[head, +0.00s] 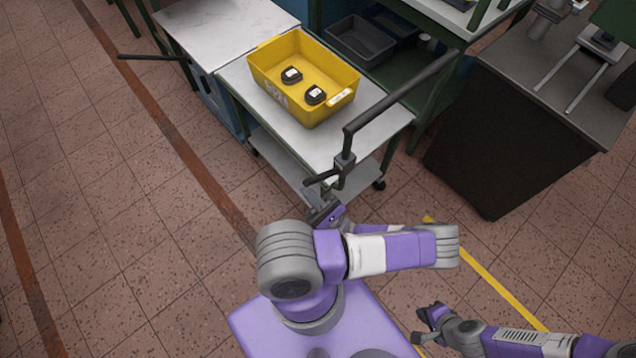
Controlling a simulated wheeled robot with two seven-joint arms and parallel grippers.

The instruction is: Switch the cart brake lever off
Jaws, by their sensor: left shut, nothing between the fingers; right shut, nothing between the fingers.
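The cart (284,135) has a pale top, a lower shelf and dark casters. A black handle bar (400,92) rises from its near right corner. A short dark lever (320,178), which looks like the brake lever, sticks out to the left from the bracket at the handle's foot. Its exact setting cannot be told. My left gripper (318,210) is shut and empty, just below the lever in the picture; whether it touches is unclear. My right gripper (425,326) is shut and empty, low at the right over the floor, well away from the cart.
A yellow bin (290,100) with two dark round objects stands on the cart. A white-topped table (215,30) adjoins behind left, with a black bar (150,57) jutting left. A dark workbench (520,130) stands right. The tiled floor at left is clear.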

